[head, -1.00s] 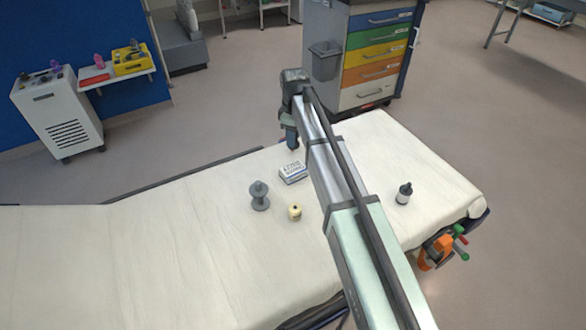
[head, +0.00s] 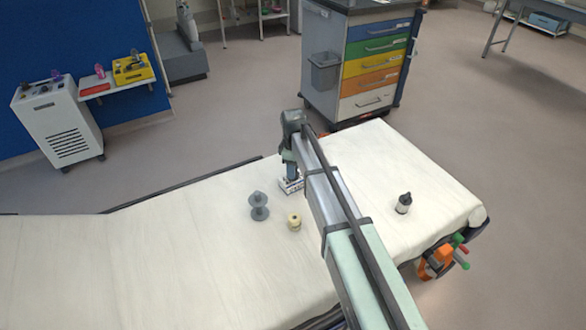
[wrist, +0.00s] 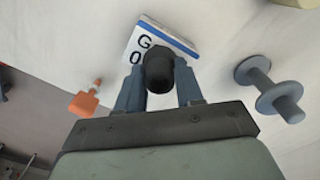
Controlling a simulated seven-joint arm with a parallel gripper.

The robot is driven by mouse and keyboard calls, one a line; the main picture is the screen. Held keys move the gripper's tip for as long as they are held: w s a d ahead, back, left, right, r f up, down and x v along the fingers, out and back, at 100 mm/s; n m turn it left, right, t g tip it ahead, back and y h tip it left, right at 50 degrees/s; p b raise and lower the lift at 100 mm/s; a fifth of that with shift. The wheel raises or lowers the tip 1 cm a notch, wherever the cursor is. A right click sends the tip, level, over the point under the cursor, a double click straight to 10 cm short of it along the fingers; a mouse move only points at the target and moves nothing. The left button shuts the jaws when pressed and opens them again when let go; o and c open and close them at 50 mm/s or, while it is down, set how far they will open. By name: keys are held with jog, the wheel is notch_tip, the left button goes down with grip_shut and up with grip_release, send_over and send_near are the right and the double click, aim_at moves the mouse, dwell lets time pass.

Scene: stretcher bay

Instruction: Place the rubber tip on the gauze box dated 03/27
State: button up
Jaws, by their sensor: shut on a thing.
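The gauze box (head: 287,186) is a small white box with a blue edge and dark print, lying on the stretcher's sheet. In the wrist view the gauze box (wrist: 140,42) shows a "G" and a "0"; the rest of its print is hidden. My gripper (head: 290,172) is low over the box. In the wrist view my gripper (wrist: 159,85) is shut on the dark rubber tip (wrist: 158,68), which covers part of the box. I cannot tell whether the tip touches the box.
A grey spool-shaped thing (head: 259,206) and a cream knob (head: 294,221) stand near the box. A dark-capped bottle (head: 404,204) stands right of my arm. An orange thing (wrist: 85,103) shows at the wrist view's left. The sheet (head: 150,250) is clear at left.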

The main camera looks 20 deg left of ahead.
jog(key=shift+f, duration=0.2)
jog(key=o, duration=1)
notch_tip(320, 180, up, 12)
jog(key=shift+r, duration=0.1)
dwell(0.5)
